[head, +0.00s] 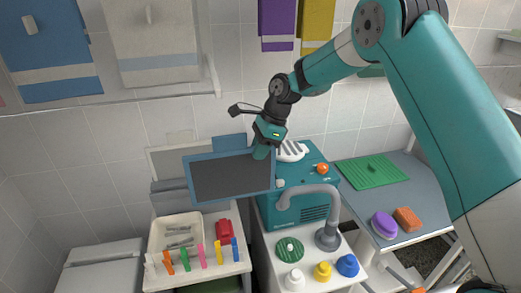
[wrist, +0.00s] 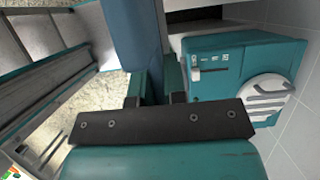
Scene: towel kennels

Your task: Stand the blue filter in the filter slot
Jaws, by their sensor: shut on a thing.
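The blue filter (head: 228,177), a blue frame around a dark grey panel, is held up in the air, broad face toward the head camera. My gripper (head: 262,151) is shut on its upper right edge. In the wrist view the filter (wrist: 138,38) shows as a blue band running up from between my fingertips (wrist: 157,82). Behind and below the filter, a pale frame (head: 167,157) and a grey upright box (head: 168,200) are partly hidden by it. I cannot tell for certain which part is the filter slot.
A teal machine (head: 296,207) with a white vent and orange knob stands close right of the filter; it also shows in the wrist view (wrist: 225,58). Below are a cream tray (head: 156,238), colored clips, a red object (head: 224,232) and a grey tap (head: 328,235). Towels hang behind.

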